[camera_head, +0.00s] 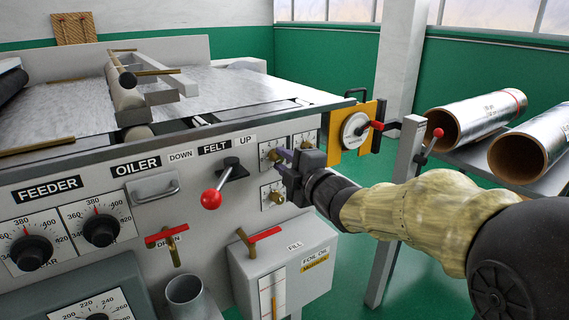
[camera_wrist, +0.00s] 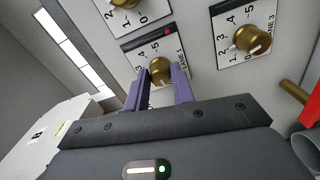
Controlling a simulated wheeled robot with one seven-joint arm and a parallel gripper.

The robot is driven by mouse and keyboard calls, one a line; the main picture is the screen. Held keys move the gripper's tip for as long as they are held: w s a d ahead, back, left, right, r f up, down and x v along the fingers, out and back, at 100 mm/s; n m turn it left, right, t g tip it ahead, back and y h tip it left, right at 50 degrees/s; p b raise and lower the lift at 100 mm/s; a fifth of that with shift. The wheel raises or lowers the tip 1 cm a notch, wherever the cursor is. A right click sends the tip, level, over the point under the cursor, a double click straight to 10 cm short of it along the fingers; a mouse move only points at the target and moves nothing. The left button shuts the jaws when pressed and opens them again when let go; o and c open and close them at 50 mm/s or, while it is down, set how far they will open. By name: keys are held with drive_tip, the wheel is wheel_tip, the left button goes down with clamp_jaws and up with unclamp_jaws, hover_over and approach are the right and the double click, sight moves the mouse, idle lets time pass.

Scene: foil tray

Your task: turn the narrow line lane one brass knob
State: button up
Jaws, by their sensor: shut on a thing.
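The lane 1 brass knob (camera_wrist: 160,68) sits on a white dial plate marked LANE 1 (camera_wrist: 178,54), with a red mark near its scale. My gripper (camera_wrist: 161,80) has its two purple fingers on either side of the knob, shut on it. In the head view my gripper (camera_head: 284,158) reaches the upper left plate of the small dial group (camera_head: 264,147) and partly hides its knob. The knob's exact pointer setting is hard to read.
The lane 3 knob (camera_wrist: 256,40) is beside it in the wrist view. A lever with a red ball (camera_head: 211,199) sticks out left of my gripper. Below stands a grey box with a red handle (camera_head: 265,234). A yellow bracket (camera_head: 352,140) is to the right.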

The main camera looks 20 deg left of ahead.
drive_tip(key=o, duration=1)
drive_tip(key=p+v, duration=0.1)
drive_tip(key=v, duration=1.6)
drive_tip(key=shift+s+d+p, duration=0.1)
drive_tip(key=shift+d+p, duration=0.1)
drive_tip(key=shift+p, duration=0.15)
